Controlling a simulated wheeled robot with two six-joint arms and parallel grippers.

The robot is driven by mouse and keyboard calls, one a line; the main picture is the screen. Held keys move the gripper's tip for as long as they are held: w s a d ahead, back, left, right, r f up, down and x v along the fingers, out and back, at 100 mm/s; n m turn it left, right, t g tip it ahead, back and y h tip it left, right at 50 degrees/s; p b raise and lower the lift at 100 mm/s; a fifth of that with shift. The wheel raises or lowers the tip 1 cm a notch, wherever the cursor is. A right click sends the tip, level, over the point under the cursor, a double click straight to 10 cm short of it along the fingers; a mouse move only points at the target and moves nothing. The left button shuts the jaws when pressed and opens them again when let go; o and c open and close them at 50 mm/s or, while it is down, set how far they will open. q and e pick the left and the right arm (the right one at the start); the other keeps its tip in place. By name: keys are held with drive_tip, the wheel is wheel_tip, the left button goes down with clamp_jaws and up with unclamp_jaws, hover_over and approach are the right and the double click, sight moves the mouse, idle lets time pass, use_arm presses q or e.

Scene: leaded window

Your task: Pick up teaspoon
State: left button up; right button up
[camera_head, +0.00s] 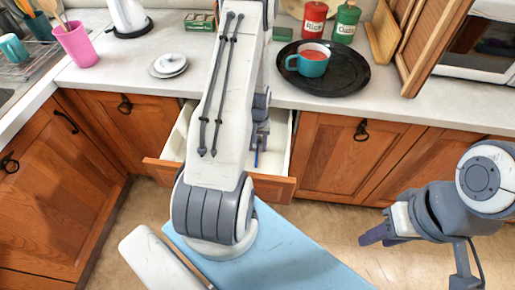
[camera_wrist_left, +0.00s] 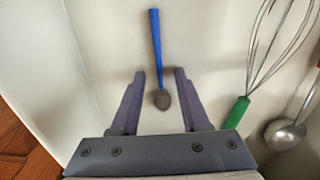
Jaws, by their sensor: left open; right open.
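The teaspoon (camera_wrist_left: 155,45), with a blue handle and a dark metal bowl, lies in the open drawer (camera_head: 276,189). In the head view only a bit of its blue handle (camera_head: 257,158) shows. My left gripper (camera_wrist_left: 160,74) is open and points down into the drawer. In the left wrist view its fingers stand on either side of the spoon near the bowl, with gaps on both sides. In the head view my left arm hides much of the drawer. My right gripper (camera_head: 376,236) is open and empty, over the floor at the right.
A whisk (camera_wrist_left: 236,113) with a green handle and a metal ladle (camera_wrist_left: 285,134) lie right of the spoon in the drawer. The counter above holds a black tray (camera_head: 345,84) with a teal mug (camera_head: 308,65), a small white lidded dish (camera_head: 169,66) and a pink cup (camera_head: 76,45).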

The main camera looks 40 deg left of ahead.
use_arm(q)
clamp_jaws()
drive_tip(key=shift+r, duration=0.15)
